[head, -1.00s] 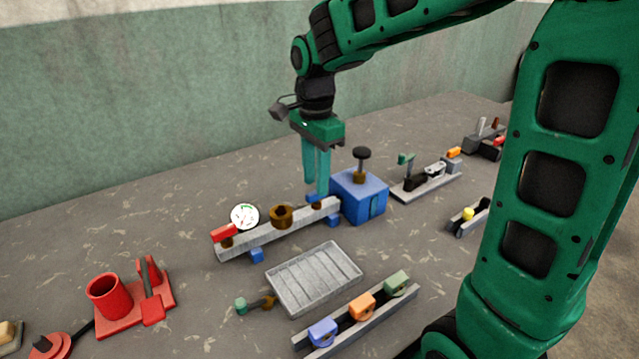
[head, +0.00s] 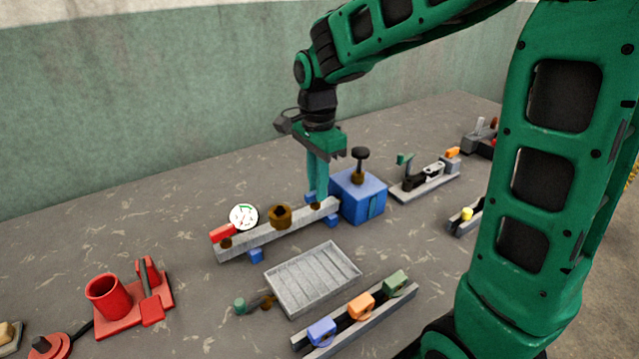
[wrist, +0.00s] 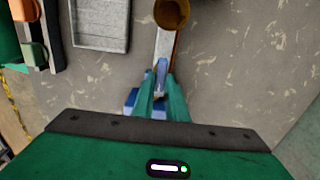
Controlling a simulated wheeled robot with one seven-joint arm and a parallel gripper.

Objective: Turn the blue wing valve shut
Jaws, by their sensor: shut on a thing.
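The blue wing valve (head: 309,196) sits at the right end of a grey rail (head: 262,238), by the blue box. My gripper (head: 318,204) points straight down over it with its green fingers drawn together. In the wrist view the valve's blue wing (wrist: 161,66) shows between the fingertips (wrist: 161,80), and the fingers are shut on it. The fingers hide most of the valve in the head view, so its exact angle to the rail cannot be told there.
A blue box (head: 358,197) with a black knob stands just right of the valve. The rail also carries a brown fitting (head: 281,217), a white gauge (head: 243,216) and a red handle (head: 221,233). A grey tray (head: 312,300) lies in front.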

